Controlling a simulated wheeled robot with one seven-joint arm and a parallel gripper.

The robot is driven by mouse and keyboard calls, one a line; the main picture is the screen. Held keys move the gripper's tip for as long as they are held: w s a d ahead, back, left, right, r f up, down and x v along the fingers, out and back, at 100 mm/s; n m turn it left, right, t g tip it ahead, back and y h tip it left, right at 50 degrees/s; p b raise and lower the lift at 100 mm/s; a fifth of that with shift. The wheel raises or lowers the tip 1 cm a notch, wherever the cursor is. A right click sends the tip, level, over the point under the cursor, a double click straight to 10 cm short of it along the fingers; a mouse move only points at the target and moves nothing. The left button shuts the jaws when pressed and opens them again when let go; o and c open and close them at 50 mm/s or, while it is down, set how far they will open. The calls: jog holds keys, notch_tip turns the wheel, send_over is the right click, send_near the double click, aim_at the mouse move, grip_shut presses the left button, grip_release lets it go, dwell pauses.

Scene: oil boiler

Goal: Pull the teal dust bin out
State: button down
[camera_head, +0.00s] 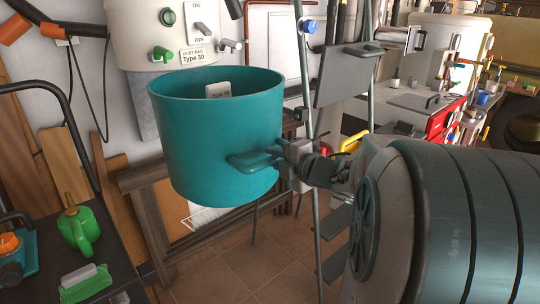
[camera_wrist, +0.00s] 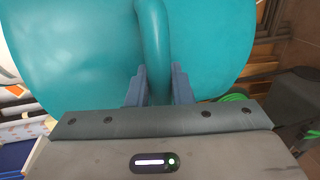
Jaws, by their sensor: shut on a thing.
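The teal dust bin (camera_head: 215,140) is a large round open-topped tub in the head view, held up off the floor and roughly upright. A white label stands out at its back inner wall. Its teal handle (camera_head: 254,159) sticks out at the right side. My gripper (camera_head: 283,151) is at that handle, to the right of the bin. In the wrist view, the bin (camera_wrist: 80,60) fills the upper part, and the handle (camera_wrist: 153,45) runs down between the two blue-grey fingers of my gripper (camera_wrist: 158,88). The fingers are shut on the handle.
A white dust bag housing (camera_head: 160,30) with green and grey knobs is on the wall behind. A dark table (camera_head: 110,270) with a green can (camera_head: 78,230) stands at the lower left. A wooden frame (camera_head: 150,230) is below the bin. Tiled floor (camera_head: 260,270) shows below.

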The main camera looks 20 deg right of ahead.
jog(key=shift+s, duration=0.2)
jog(key=c, duration=1.3)
grip_release()
jog(key=shift+d, duration=0.1)
jog(key=p+v, duration=0.1)
jog(key=v, duration=1.2)
jog(key=shift+s+d, duration=0.1)
jog(key=shift+s, duration=0.3)
